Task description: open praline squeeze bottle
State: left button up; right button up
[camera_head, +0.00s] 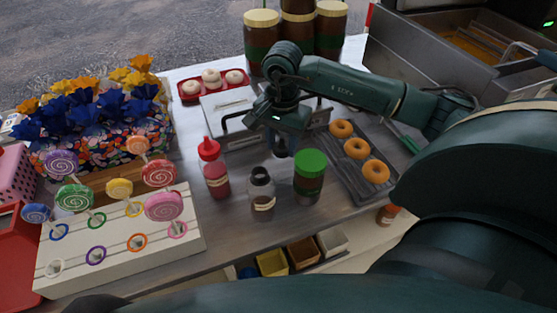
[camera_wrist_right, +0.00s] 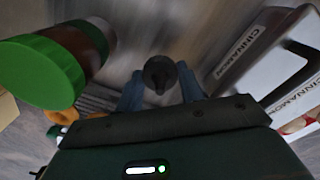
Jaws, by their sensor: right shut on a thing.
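The praline squeeze bottle appears to be the clear bottle (camera_head: 262,201) with a pale label, standing upright at the front of the counter. Its top is dark, with no pointed nozzle on it. My right gripper (camera_head: 284,152) is above and behind it, apart from it, between the red bottle and the green-lidded jar. In the right wrist view, the gripper (camera_wrist_right: 160,90) is shut on a dark cap with a pointed nozzle (camera_wrist_right: 159,72). The cap is mostly hidden in the head view. My left gripper is not in view.
A green-lidded jar (camera_head: 310,180) and a red squeeze bottle (camera_head: 216,180) flank the bottle. A doughnut tray (camera_head: 337,160) lies right, a cinnamon-labelled container (camera_wrist_right: 245,52) shows in the wrist view, and a lollipop stand (camera_head: 185,245) is left. Some counter in front is clear.

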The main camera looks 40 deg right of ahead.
aim_at(281, 167)
jog(key=shift+f, duration=2.75)
jog(key=o, duration=1.1)
notch_tip(281, 167, up, 12)
jog(key=shift+r+b, duration=0.15)
jog(key=shift+b, duration=0.25)
